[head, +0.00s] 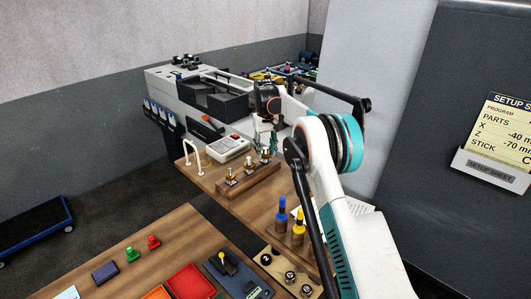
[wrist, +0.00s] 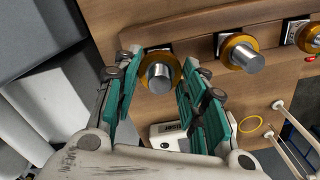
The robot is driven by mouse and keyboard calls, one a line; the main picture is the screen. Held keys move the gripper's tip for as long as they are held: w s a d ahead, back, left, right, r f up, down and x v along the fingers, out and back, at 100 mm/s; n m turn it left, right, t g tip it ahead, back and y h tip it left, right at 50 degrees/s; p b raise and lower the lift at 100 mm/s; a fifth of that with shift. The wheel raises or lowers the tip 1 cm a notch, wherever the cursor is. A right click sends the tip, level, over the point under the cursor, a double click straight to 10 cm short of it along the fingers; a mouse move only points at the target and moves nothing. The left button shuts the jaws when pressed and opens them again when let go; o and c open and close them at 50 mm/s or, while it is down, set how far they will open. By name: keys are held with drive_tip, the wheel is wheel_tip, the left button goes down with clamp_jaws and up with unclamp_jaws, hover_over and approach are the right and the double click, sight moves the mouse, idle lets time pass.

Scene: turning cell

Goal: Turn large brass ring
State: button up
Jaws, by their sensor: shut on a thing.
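Three brass rings with grey steel pins through their middles stand in a row on a wooden rack (head: 247,184). My gripper (head: 264,139) is down over the far-end ring (head: 265,154). In the wrist view my gripper (wrist: 157,88) has its teal fingers on both sides of that brass ring (wrist: 148,66), shut on it. The middle ring (wrist: 230,43) and the other end ring (wrist: 304,35) stand apart from the fingers. I cannot tell from size which ring is the large one. The fingers hide parts of the held ring's sides.
A white control box (head: 229,149) with a red button stands beside the rack. White hooks (head: 187,150) and a thin yellow loop (wrist: 250,124) are close by. The machine (head: 205,95) is behind. Blue and yellow bottles (head: 282,213) stand in front on the right.

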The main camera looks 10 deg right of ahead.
sight(265, 148)
drive_tip(key=shift+m, duration=0.7)
drive_tip(key=o, duration=1.1)
drive_tip(key=shift+c, duration=0.2)
wheel_tip(265, 148, up, 12)
drive_tip(key=shift+f, duration=0.1)
